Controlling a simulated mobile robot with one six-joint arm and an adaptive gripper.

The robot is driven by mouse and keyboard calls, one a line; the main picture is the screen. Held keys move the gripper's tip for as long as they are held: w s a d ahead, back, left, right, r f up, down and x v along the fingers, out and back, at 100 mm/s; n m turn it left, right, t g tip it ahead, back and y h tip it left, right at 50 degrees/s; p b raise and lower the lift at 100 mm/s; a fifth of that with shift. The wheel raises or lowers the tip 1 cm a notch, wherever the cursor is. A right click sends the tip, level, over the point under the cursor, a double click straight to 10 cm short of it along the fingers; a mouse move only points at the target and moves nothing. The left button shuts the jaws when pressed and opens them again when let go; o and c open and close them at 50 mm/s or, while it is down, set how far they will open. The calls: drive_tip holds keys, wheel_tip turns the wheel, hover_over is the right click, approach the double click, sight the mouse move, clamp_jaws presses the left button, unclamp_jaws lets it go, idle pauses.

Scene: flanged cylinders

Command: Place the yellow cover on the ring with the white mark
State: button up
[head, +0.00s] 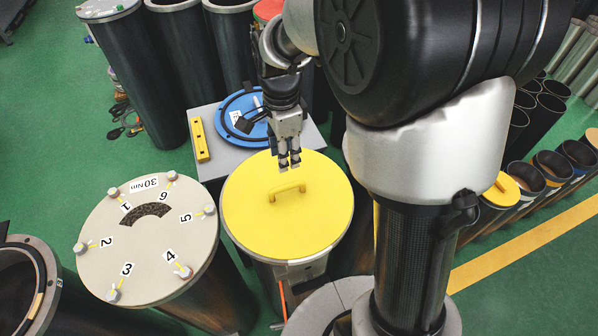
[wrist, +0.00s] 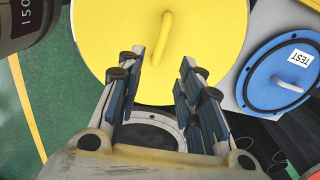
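The yellow cover (head: 250,215) is a round disc with an arched yellow handle (head: 287,191). It lies flat on top of a cylinder in the middle of the head view and also shows in the wrist view (wrist: 110,40). My gripper (head: 289,163) is above the cover's far part, just behind the handle in the head view. In the wrist view my gripper (wrist: 163,72) has its fingers apart with nothing between them, and the handle (wrist: 163,40) stands beyond the tips. I cannot tell for sure which ring bears the white mark.
A grey box (head: 205,165) holds a blue flanged cover (head: 243,108) labelled TEST and a yellow level (head: 199,140). A bolted, numbered beige cover (head: 115,240) tops a cylinder at left. An open flanged cylinder (head: 45,262) stands far left. Several dark cylinders (head: 180,45) stand behind.

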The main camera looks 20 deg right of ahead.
drive_tip(key=s+r+n+t, duration=0.2)
drive_tip(key=s+r+n, duration=0.3)
drive_tip(key=s+n, duration=0.3)
drive_tip(key=s+r+n+t, duration=0.2)
drive_tip(key=s+r+n, duration=0.4)
drive_tip(key=s+n, duration=0.3)
drive_tip(key=s, duration=0.4)
wheel_tip(320, 180, down, 21)
drive_tip(key=b, duration=2.1)
drive_tip(key=shift+f, duration=0.15)
